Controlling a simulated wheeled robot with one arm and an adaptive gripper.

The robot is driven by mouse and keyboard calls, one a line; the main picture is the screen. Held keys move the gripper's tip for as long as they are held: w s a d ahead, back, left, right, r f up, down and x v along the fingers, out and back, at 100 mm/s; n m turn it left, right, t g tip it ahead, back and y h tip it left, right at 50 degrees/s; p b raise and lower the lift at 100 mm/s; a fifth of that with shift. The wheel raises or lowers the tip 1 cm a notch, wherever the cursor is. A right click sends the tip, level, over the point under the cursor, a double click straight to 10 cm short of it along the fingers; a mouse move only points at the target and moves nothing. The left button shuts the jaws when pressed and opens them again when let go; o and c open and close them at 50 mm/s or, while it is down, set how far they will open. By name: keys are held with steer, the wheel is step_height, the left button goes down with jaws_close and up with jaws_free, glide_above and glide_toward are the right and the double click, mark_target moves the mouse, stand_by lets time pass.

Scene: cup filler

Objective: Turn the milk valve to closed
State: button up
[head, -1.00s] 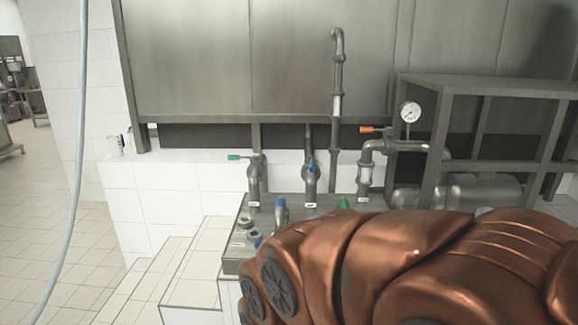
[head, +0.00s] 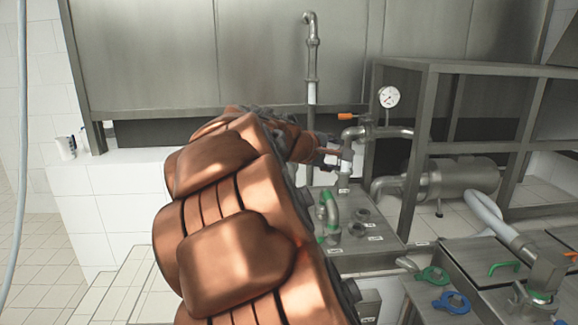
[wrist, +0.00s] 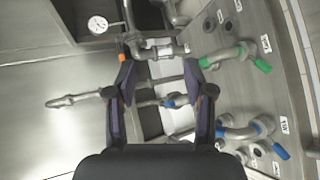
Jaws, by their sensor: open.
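Three wall valves belong to the filler, and I cannot read which one is labelled milk. The orange valve handle (head: 347,116) sticks out level to the left of its pipe, below the gauge; it also shows in the wrist view (wrist: 122,57), by the left fingertip. My gripper (head: 332,157) is at that pipe, below the orange handle, and small in the head view. My arm hides the other wall valves in the head view.
A pressure gauge (head: 389,97) stands right of the orange handle. A metal frame (head: 420,150) is at the right. Green-handled piping (head: 331,212) rises from the counter. Tiled floor is clear at left.

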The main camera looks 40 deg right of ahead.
steer(key=w+d+r+n+t+h+b, duration=0.25)
steer(key=w+d+n, duration=0.35)
steer(key=w, duration=0.3)
steer(key=w+d+r+n+t+h+b, duration=0.1)
steer(key=w+d+n+t+h+b, duration=0.15)
steer(key=w+d+n, duration=0.45)
steer(key=w+d+f+n+t+y+b, duration=0.15)
steer(key=w+f+n+t+y, duration=0.25)
steer(key=w+f+n, duration=0.5)
steer(key=w+d+f+n+t+y+b, duration=0.1)
steer(key=w+f+n+t+y+b, duration=0.4)
steer(key=f, duration=0.7)
steer(key=shift+n+g+h, duration=0.4)
steer(key=shift+n+h, duration=0.2)
steer(key=shift+n, duration=0.1)
steer(key=p+x, duration=0.4)
steer(key=r+p+x, duration=0.1)
steer(key=x, duration=0.1)
steer(key=shift+w+a+p, duration=0.15)
steer(key=shift+w+p, duration=0.2)
steer(key=shift+p, duration=0.05)
steer(key=shift+w+d+f+p, duration=0.1)
steer(key=shift+w+d+p, duration=0.25)
steer(key=shift+w, duration=0.1)
steer(key=shift+w+d+f, duration=0.15)
steer(key=shift+d, duration=0.05)
